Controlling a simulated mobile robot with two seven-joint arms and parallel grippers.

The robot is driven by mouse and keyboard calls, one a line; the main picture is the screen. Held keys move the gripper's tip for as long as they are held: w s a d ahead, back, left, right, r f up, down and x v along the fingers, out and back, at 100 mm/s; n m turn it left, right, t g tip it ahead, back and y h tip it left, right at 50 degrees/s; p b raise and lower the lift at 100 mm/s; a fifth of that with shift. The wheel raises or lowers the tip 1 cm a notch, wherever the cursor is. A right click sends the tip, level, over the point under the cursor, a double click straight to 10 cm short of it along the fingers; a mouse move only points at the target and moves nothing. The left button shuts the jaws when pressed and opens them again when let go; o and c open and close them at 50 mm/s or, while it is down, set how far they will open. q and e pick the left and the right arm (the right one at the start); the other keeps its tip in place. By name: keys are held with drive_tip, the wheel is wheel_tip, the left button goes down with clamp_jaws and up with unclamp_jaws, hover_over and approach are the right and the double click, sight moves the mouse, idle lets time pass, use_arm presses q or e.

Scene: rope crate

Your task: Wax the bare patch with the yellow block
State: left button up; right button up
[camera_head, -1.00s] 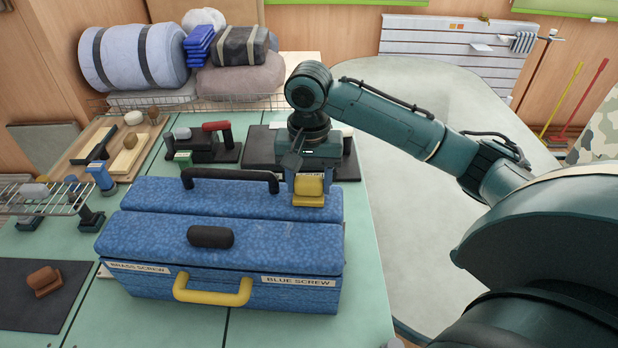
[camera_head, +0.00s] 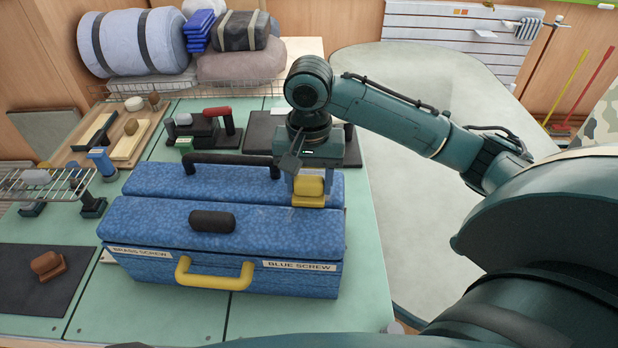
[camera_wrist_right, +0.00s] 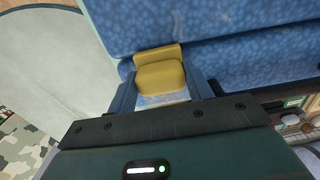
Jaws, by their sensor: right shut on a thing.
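A blue speckled case (camera_head: 150,225) stands on the green bench, with black grips on top and a yellow handle at the front. Its labels read BRASS SCREW and BLUE SCREW. My right gripper (camera_head: 309,182) is shut on the yellow block (camera_head: 308,200), at the right end of the case top near the seam between its lids. In the right wrist view the block (camera_wrist_right: 160,74) sits between the fingers, over the blue surface; I cannot tell whether it touches. No clear bare patch is visible. My left gripper is out of view.
A wooden tray (camera_head: 82,160) with blocks and brushes lies at the back left, next to a wire rack (camera_head: 60,182). A brown brush (camera_head: 48,266) lies on a dark mat (camera_head: 30,300). Rolled bedding (camera_head: 135,45) is at the back.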

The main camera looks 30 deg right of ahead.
drive_tip(key=shift+w+d+f, duration=0.1)
drive_tip(key=shift+w+d, duration=0.45)
drive_tip(key=shift+w, duration=0.2)
drive_tip(key=shift+w+d, duration=0.5)
drive_tip(key=shift+w, duration=0.2)
drive_tip(key=shift+w+d, duration=0.6)
drive_tip(key=shift+w, duration=0.2)
drive_tip(key=shift+w+d, duration=0.6)
drive_tip(key=shift+w, duration=0.15)
drive_tip(key=shift+s+a+r, duration=0.1)
drive_tip(key=shift+s+a, duration=0.5)
drive_tip(key=shift+s, duration=0.2)
drive_tip(key=shift+s+a+r, duration=0.1)
drive_tip(key=shift+s+a, duration=0.45)
drive_tip(key=shift+s, duration=0.2)
drive_tip(key=shift+s+a+f, duration=0.1)
drive_tip(key=shift+s+a, duration=0.5)
drive_tip(key=shift+s, duration=0.15)
drive_tip(key=shift+s+a, duration=0.55)
drive_tip(key=shift+s, duration=0.2)
